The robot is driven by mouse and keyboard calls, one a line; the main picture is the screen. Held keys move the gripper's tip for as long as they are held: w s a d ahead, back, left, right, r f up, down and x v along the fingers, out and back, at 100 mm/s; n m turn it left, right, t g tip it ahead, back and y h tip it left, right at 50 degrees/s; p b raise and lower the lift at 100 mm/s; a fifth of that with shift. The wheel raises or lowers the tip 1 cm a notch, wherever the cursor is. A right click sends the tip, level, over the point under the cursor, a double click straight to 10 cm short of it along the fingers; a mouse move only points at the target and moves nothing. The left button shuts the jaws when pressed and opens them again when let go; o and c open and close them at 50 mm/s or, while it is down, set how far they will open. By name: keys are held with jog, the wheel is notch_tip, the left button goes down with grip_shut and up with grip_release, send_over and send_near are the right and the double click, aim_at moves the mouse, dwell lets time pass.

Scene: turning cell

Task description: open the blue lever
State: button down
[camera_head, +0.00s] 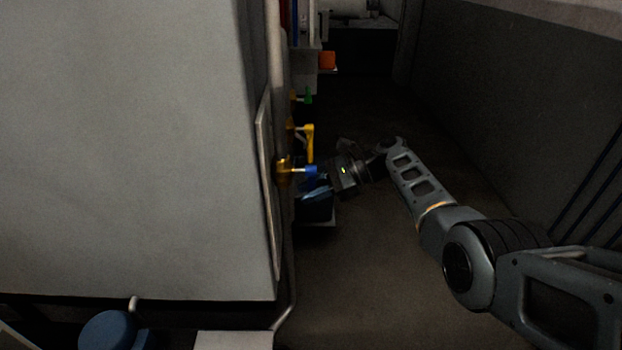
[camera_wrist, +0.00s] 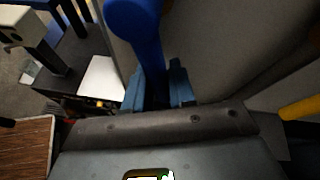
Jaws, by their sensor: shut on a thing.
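The blue lever (camera_head: 311,170) is on a brass valve (camera_head: 284,167) at the side of the big grey cabinet in the head view. Its blue handle points right, away from the valve. In the wrist view the blue lever (camera_wrist: 136,25) comes down from the top, with its lower end between my two blue-grey fingers. My gripper (camera_head: 320,181) is at the handle's right end in the head view. In the wrist view my gripper (camera_wrist: 158,88) is shut on the handle. The gripped end is partly hidden by the fingers.
A yellow lever (camera_head: 310,140) and a green lever (camera_head: 307,96) are farther along the same cabinet side. An orange box (camera_head: 327,60) lies beyond them. The grey cabinet (camera_head: 130,150) fills the left. The floor (camera_head: 380,275) is clear on the right, up to a dark wall (camera_head: 510,100).

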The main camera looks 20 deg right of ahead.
jog(key=shift+s+a+f+m+g+y, duration=0.15)
jog(key=shift+s+m+g, duration=0.2)
jog(key=shift+s+m, duration=0.15)
jog(key=shift+s+a+f+m+g+y, duration=0.1)
jog(key=shift+s+m+g+y, duration=0.05)
jog(key=shift+s+m+g, duration=0.3)
jog(key=c, duration=1)
grip_release()
jog(key=shift+c, duration=0.2)
jog(key=shift+r, duration=0.1)
jog(key=v, duration=0.7)
jog(key=shift+d+b, duration=0.35)
jog(key=shift+d, duration=0.05)
